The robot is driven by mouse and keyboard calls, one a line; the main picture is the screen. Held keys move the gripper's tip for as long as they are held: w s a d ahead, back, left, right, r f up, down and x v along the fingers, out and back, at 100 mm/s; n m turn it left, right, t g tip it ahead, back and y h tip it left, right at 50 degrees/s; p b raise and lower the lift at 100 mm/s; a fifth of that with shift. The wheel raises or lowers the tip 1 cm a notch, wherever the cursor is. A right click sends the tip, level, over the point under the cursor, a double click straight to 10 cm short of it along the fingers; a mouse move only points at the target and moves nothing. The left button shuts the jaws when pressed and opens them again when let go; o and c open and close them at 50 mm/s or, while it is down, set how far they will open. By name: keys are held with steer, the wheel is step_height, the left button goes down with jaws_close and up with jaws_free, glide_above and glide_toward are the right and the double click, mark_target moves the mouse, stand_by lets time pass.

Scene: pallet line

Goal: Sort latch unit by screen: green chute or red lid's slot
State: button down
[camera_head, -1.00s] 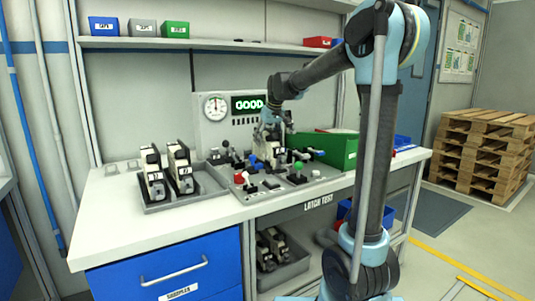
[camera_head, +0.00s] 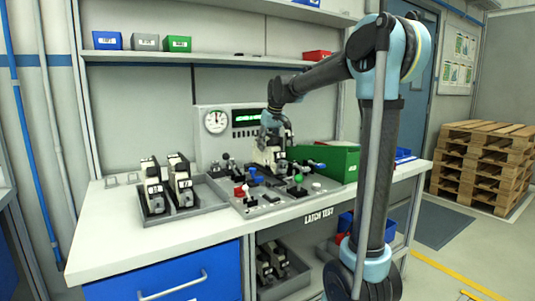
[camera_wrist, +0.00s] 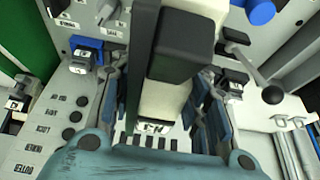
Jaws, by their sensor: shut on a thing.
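The latch unit (camera_head: 266,156), white and black, stands upright at the back of the grey test panel (camera_head: 240,206). My gripper (camera_head: 272,140) is shut on it from above. In the wrist view the unit (camera_wrist: 182,45) fills the space between my fingers (camera_wrist: 158,105). I cannot tell whether its base touches the panel. The screen (camera_head: 246,118) carries small green text that I cannot read. The green chute (camera_head: 338,163) stands right of the panel.
Two more latch units (camera_head: 153,187) (camera_head: 180,182) stand in a grey tray (camera_head: 211,203) on the left. A round gauge (camera_head: 215,121) is beside the screen. Knobs and levers, including a green knob (camera_head: 298,178), crowd the panel. The bench's front left is clear.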

step_height(320, 180, up, 15)
stand_by(0.8)
steer(key=shift+s+r, duration=0.1)
